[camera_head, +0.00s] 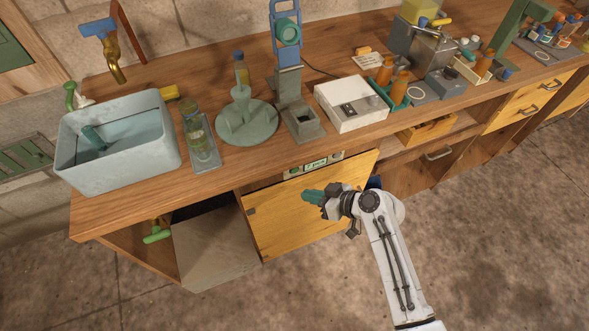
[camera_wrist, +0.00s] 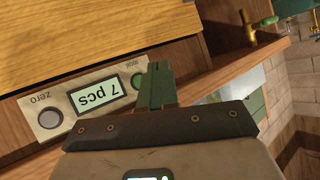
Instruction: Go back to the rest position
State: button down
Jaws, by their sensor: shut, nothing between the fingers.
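My gripper (camera_head: 312,196) is shut and empty, in front of the bench's yellow front panel in the head view. Its green fingers also show in the wrist view (camera_wrist: 158,88), pressed together with nothing between them. In the wrist view they overlap the edge of a small control panel (camera_wrist: 120,83). The panel's display (camera_wrist: 98,97) reads "7 pcs", with a "zero" button (camera_wrist: 50,119) beside it. I cannot tell whether the fingers touch the panel.
The wooden bench (camera_head: 235,170) carries a blue sink (camera_head: 80,170), a round green stand (camera_head: 246,138), a white box (camera_head: 365,116) and several orange bottles. A yellow panel (camera_head: 285,215) and a grey box (camera_head: 215,250) are below. The floor (camera_head: 500,250) at right is clear.

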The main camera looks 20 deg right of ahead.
jog(key=s+d+r+m+g+h, duration=0.2)
jog(key=s+d+g+h, duration=0.1)
jog(key=s, duration=1)
jog(key=s+d+r+m+g+h, duration=0.2)
jog(key=s+d+g+h, duration=0.1)
jog(key=s, duration=1)
jog(key=shift+s+d+m+g+h, duration=0.2)
jog(key=shift+m+g+h, duration=0.2)
jog(key=shift+g+h, duration=0.55)
jog(key=shift+g+y, duration=0.25)
